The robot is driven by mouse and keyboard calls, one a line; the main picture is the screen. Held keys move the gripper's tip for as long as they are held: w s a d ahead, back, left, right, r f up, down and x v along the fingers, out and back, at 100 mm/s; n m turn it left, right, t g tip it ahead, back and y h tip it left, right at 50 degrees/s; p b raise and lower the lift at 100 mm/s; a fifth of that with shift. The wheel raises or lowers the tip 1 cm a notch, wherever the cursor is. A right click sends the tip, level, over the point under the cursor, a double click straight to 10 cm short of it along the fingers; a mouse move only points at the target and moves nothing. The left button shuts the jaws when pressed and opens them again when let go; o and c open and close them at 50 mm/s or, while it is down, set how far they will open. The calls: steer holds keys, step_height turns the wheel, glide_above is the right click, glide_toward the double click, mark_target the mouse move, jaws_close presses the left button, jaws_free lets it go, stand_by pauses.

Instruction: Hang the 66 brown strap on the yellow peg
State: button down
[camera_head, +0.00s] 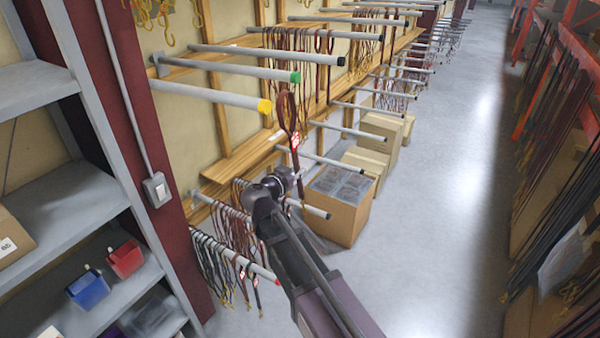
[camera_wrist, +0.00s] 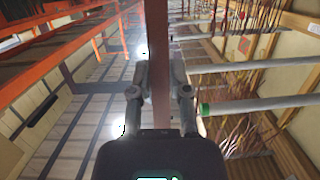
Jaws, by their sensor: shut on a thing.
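In the wrist view the strap (camera_wrist: 157,55) is a flat brown band between the fingers of my gripper (camera_wrist: 160,72). The yellow peg (camera_head: 215,95) is a grey rod with a yellow tip, sticking out from the wall. The strap's loop appears just right of that tip, apart from it. The peg looks empty.
A green-tipped peg (camera_head: 245,70) and a black-tipped peg (camera_head: 290,57) are beyond the yellow one. Lower pegs carry many hanging straps (camera_head: 230,225). A cardboard box (camera_head: 345,215) stands on the floor below. Grey shelving (camera_head: 75,215) is at left; the aisle floor (camera_head: 440,200) is clear.

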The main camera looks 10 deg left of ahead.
steer(key=w+a+f+b, duration=0.1)
steer(key=w+a, duration=0.1)
steer(key=a, duration=0.3)
steer(key=w+a+f+b, duration=0.2)
steer(key=a, duration=0.4)
steer(key=shift+w, duration=0.25)
stand_by(1.8)
steer(key=shift+f, duration=0.1)
stand_by(0.7)
steer(key=c, duration=0.5)
jaws_free()
steer(key=shift+d+r, duration=0.1)
steer(key=shift+r, duration=0.15)
